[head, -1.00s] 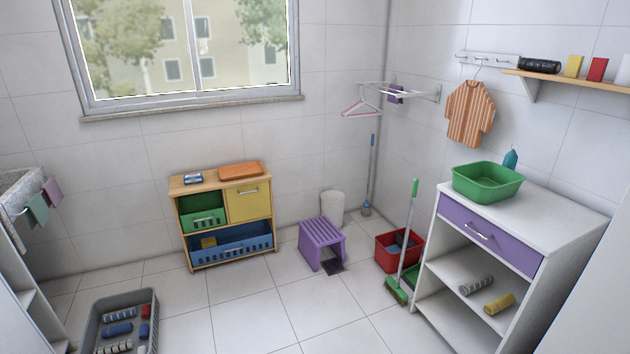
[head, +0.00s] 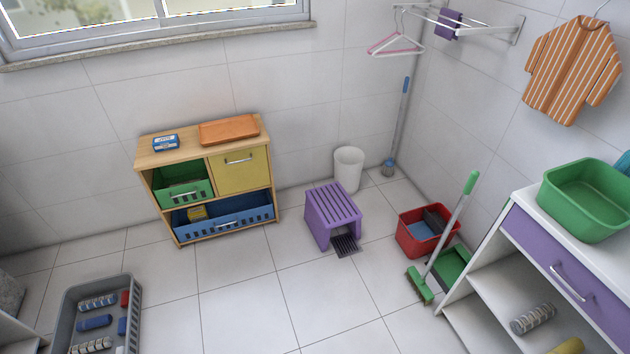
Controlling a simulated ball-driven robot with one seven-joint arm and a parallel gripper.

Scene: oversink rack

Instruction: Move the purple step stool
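The purple step stool (head: 334,208) stands upright on the white tiled floor, in the middle of the head view near the back wall. It has a slatted top and an open front. A dark floor grate (head: 345,245) lies at its front foot, partly under it. The stool stands right of the wooden cabinet and in front of the white bin. My gripper is not in view.
A wooden cabinet (head: 205,135), a white bin (head: 348,168), a red bucket (head: 428,228) and a green broom (head: 420,286) surround the stool. A grey crate (head: 135,305) sits front left; a white counter (head: 500,238) is at right. Floor in front is clear.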

